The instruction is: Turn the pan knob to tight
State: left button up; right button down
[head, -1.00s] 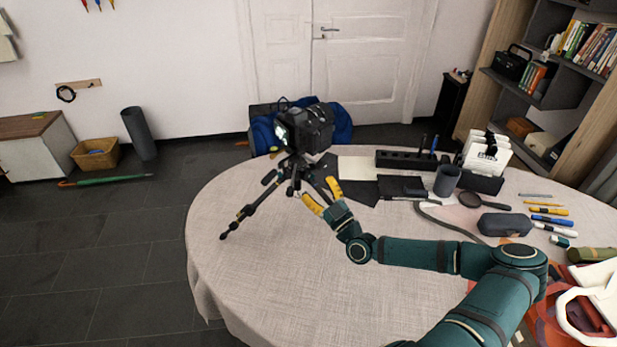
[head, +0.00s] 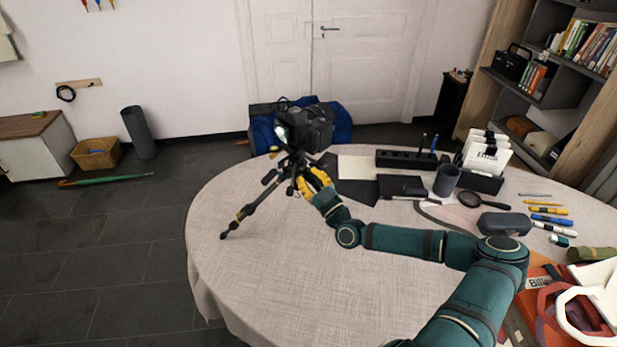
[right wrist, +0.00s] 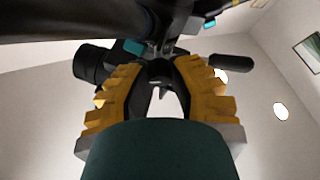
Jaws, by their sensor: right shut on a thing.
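The black camera (head: 311,130) sits on the small dark tripod (head: 252,207), which stands on the table's far left part. My right gripper (head: 309,180), with yellow fingers, is at the tripod head just below the camera, on its right side. In the right wrist view the fingers (right wrist: 160,72) close from both sides on a small dark part under the head, the pan knob (right wrist: 159,68). Most of the knob is hidden by the fingers, and its turn position cannot be read. A black handle (right wrist: 231,63) sticks out beside the right finger. My left gripper is out of view.
The round table (head: 270,270) has a light cloth, clear at front left. A dark cup (head: 447,180), a black organiser (head: 405,159), a grey case (head: 505,224) and pens lie to the right.

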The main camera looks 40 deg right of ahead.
jog(key=shift+m+h, duration=0.6)
jog(key=shift+m, duration=0.4)
jog(key=c, duration=0.8)
grip_release()
jog(key=v, duration=1.2)
